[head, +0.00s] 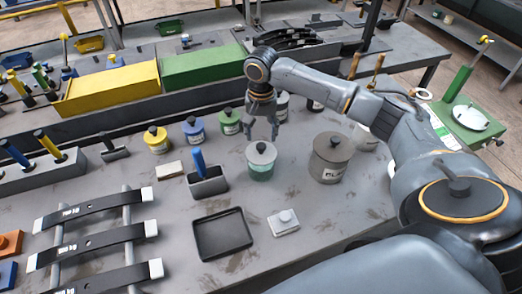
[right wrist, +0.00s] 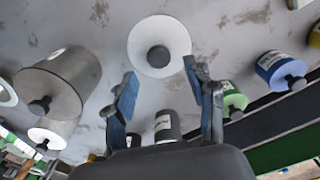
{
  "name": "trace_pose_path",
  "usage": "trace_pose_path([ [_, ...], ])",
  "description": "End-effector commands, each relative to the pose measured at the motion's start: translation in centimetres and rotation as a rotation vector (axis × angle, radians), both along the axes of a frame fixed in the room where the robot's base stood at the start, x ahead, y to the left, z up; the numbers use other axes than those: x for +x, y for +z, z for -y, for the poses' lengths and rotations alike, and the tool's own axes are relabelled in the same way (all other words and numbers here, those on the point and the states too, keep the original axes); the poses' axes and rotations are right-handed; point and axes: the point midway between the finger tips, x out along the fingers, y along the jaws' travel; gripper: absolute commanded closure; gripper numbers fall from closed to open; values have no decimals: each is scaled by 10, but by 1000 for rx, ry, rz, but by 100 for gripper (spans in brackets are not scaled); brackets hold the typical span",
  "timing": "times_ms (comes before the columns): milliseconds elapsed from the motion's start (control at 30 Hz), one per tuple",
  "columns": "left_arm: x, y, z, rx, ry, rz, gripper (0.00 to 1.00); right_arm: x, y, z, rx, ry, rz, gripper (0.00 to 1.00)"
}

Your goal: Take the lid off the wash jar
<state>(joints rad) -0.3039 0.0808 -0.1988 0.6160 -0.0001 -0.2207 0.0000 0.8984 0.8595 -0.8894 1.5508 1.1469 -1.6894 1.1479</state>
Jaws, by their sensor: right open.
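The wash jar (head: 262,172) is a small clear jar with teal contents, standing on the grey bench. Its grey lid (head: 262,151) with a dark knob sits on top. In the right wrist view the lid (right wrist: 172,35) shows pale and round, with the dark knob (right wrist: 158,56) at its middle. My right gripper (head: 262,138) is open and empty, pointing down above and slightly behind the jar. In the right wrist view its two fingers (right wrist: 160,88) are spread apart, with the lid beyond their tips. My left gripper is not in view.
A large grey lidded jar (head: 328,170) stands right of the wash jar. Yellow (head: 158,145), blue (head: 194,133) and green (head: 230,126) lidded jars stand behind left. A brush holder (head: 208,184) is close left. A black tray (head: 222,234) and a small pale block (head: 284,224) lie in front.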

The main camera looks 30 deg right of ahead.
Motion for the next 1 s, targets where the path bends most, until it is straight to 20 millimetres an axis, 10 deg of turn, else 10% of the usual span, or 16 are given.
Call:
trace_pose_path([
  [667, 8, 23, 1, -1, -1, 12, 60, -5, -53, -3, -2, 2, 1, 45],
  [1000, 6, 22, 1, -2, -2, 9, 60, -5, -53, -3, -1, 2, 0, 100],
])
